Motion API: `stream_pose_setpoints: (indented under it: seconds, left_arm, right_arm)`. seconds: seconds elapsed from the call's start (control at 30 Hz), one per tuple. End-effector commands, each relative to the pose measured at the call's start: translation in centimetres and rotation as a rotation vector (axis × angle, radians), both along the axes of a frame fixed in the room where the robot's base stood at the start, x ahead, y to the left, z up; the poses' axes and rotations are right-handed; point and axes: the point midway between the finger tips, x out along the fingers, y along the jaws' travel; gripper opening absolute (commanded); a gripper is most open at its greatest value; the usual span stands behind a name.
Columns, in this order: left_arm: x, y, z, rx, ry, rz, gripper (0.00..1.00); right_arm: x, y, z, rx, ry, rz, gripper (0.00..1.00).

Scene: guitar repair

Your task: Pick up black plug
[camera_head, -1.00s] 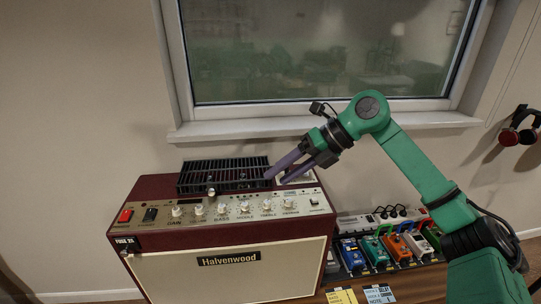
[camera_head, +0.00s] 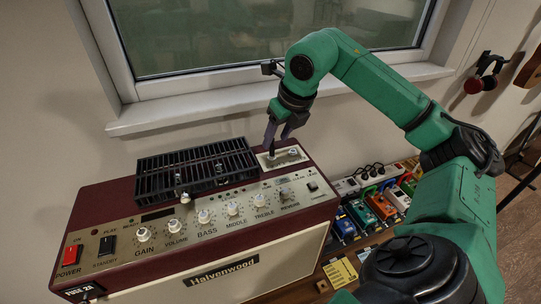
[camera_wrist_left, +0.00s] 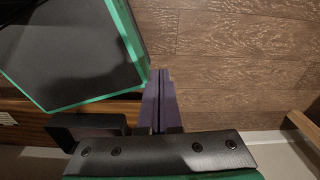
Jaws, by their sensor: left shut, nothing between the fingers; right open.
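My right gripper (camera_head: 277,143) is open, its purple fingers pointing down over a light metal plate (camera_head: 264,161) at the right end of the amplifier's top. A small dark piece, possibly the black plug (camera_head: 272,154), shows at the tip of the nearer finger, above the plate. I cannot tell whether the fingers touch it. My left gripper (camera_wrist_left: 160,72) shows only in the left wrist view, shut and empty, over the wood floor.
The dark red amplifier (camera_head: 98,205) has a black slatted grille (camera_head: 157,180) on top and a row of knobs in front. Coloured pedals (camera_head: 345,229) and a power strip (camera_head: 345,185) lie to its right. The window sill (camera_head: 190,112) runs behind.

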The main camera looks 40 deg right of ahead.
Motion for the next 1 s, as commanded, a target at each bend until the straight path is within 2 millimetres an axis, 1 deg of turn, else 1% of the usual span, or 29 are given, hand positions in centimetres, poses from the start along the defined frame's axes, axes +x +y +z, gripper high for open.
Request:
stream_pose_setpoints:
  seconds: [0.1,0.2,0.3,0.43,0.47,0.5,0.57,0.6,0.87,1.0]
  left_arm:
    - [1.5,-0.1,0.5,-0.002,-0.025,0.000,0.00]
    - [2.1,-0.2,0.7,-0.003,-0.034,0.000,0.00]
    - [1.9,-0.2,0.7,-0.003,-0.032,0.001,0.00]
    - [1.5,-0.1,0.6,-0.003,-0.026,0.001,0.00]
    - [1.5,-0.1,0.6,-0.003,-0.025,0.001,0.00]
    - [1.4,-0.1,0.6,-0.002,-0.024,0.001,0.00]
    - [1.3,-0.1,0.6,-0.002,-0.023,0.002,0.00]
    - [1.3,-0.1,0.6,-0.002,-0.022,0.002,0.00]
    - [1.1,-0.1,0.5,-0.002,-0.019,0.002,0.00]
    - [1.1,-0.1,0.7,-0.002,-0.018,0.002,0.00]
  right_arm:
    - [0.7,0.1,-2.1,0.001,0.007,0.000,0.53]
    - [1.4,0.1,-3.6,0.000,0.003,0.000,0.53]
    - [1.6,0.1,-4.1,0.001,0.002,0.000,0.53]
    - [1.6,0.1,-4.1,0.001,0.001,0.000,0.53]
    - [1.6,0.1,-4.1,0.001,0.001,0.000,0.45]
    - [1.6,0.1,-4.0,0.001,0.001,0.000,0.30]
    - [1.6,0.1,-4.0,0.001,0.001,0.000,0.07]
    - [1.6,0.1,-4.0,0.001,0.001,0.000,0.00]
    - [1.6,0.1,-4.0,0.001,0.000,0.000,0.00]
    - [1.6,0.1,-3.4,0.002,-0.001,0.001,0.00]
